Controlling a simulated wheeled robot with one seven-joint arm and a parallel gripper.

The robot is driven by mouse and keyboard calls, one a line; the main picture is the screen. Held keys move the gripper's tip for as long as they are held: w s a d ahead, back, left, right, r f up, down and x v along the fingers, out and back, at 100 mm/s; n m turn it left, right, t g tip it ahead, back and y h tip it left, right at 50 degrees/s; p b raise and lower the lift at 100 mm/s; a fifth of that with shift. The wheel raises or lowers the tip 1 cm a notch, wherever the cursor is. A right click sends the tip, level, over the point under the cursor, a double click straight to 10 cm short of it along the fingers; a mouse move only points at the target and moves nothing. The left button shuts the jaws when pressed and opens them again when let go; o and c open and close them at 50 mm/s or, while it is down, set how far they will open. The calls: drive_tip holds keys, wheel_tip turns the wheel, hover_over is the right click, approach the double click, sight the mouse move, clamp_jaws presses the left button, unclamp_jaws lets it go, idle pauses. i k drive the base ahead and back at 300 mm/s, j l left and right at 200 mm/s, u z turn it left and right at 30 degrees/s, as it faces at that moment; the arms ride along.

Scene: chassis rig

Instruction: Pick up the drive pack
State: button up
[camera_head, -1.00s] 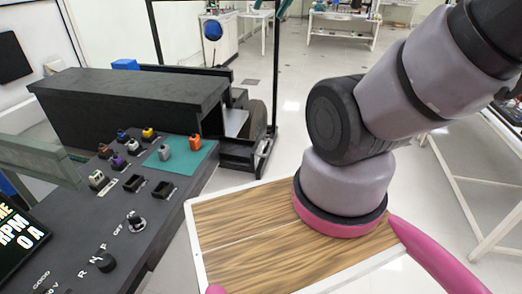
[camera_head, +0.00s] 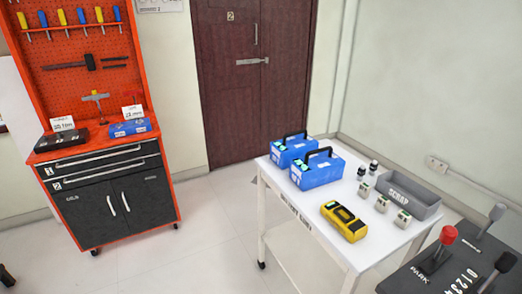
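Two blue cases with black handles stand upright side by side on a white cart (camera_head: 263,210): a nearer one (camera_head: 317,172) and a farther one (camera_head: 290,151). Both carry white labels too small to read, so I cannot tell for certain which is the drive pack. A yellow and black device (camera_head: 344,222) lies on the cart in front of them. My gripper is not in view, and nothing is touching the cases.
A grey SCRAP bin (camera_head: 412,202) and several small light modules (camera_head: 382,204) sit right of the cases. A lever panel (camera_head: 440,262) stands at the lower right. An orange tool cabinet (camera_head: 110,190) is at left. Open floor (camera_head: 205,240) lies between cabinet and cart.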

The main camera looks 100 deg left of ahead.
sight(283, 150)
drive_tip(key=u, duration=3.25)
drive_tip(key=j+z, duration=0.1)
drive_tip(key=j, duration=0.3)
drive_tip(key=i+j+z, duration=0.15)
drive_tip(key=i+j, duration=0.15)
drive_tip(key=i+j+z, duration=0.15)
drive_tip(key=i+j, duration=0.15)
drive_tip(key=i+j+z, duration=0.15)
drive_tip(key=j, duration=0.35)
drive_tip(key=i+j+z, duration=0.15)
drive_tip(key=i+j, duration=0.15)
drive_tip(key=i+j+z, duration=0.15)
drive_tip(key=i+j, duration=0.25)
drive_tip(key=i, duration=0.2)
